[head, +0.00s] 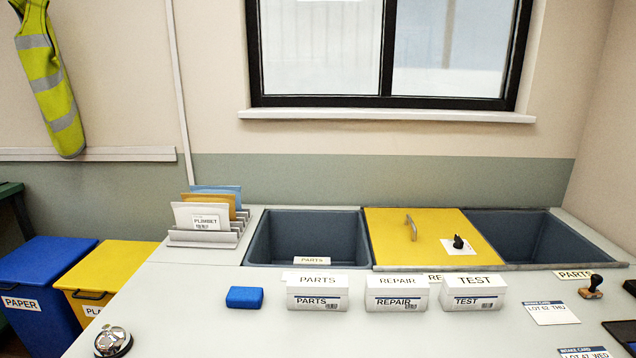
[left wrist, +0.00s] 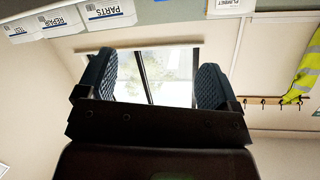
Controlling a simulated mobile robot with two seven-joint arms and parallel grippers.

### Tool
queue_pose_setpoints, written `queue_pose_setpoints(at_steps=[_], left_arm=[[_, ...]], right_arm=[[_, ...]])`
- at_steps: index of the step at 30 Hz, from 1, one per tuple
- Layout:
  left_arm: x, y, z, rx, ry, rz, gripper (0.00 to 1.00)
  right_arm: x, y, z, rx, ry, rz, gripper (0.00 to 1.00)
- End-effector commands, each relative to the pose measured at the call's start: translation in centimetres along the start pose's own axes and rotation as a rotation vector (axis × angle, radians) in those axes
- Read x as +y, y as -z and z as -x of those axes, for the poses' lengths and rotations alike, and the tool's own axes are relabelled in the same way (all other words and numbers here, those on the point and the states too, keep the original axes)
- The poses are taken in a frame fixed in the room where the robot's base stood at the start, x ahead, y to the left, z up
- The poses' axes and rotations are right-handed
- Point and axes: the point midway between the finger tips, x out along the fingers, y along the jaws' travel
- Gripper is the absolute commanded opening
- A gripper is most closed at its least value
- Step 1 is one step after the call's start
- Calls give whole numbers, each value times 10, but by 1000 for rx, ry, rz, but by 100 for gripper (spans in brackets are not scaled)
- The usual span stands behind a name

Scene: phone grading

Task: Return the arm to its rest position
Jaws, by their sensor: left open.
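My left gripper (left wrist: 154,70) shows in the left wrist view, with its two dark ribbed fingers wide apart and nothing between them. The wrist picture is upside down, with the window behind the fingers and the worktop's boxes along the top edge. The gripper is clear of the worktop and touches nothing that I can see. Neither arm shows in the head view, and my right gripper is in neither view.
On the worktop (head: 210,300) stand white PARTS (head: 317,292), REPAIR (head: 397,293) and TEST (head: 472,292) boxes. A blue block (head: 244,297) and a bell (head: 113,342) lie left. Behind are grey bins, the middle one under a yellow lid (head: 440,250). The front middle is clear.

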Motion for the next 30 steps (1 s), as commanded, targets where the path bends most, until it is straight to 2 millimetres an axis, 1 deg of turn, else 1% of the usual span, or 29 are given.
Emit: queue_pose_setpoints(at_steps=[1,5,9,12,15,18,21,30], left_arm=[[4,-13,17,-38,4,50,86],[12,-46,57,-124,23,153,86],[22,-83,103,-223,57,225,86],[30,-107,134,-293,76,261,86],[38,-125,159,-348,86,285,86],[43,-135,175,-383,89,296,86],[44,-141,183,-400,90,298,86],[45,-141,184,-402,90,298,86]], right_arm=[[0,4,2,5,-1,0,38],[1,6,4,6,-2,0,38],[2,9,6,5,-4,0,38],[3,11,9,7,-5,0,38],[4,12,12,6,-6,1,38],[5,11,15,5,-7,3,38],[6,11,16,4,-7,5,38],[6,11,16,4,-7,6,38]])
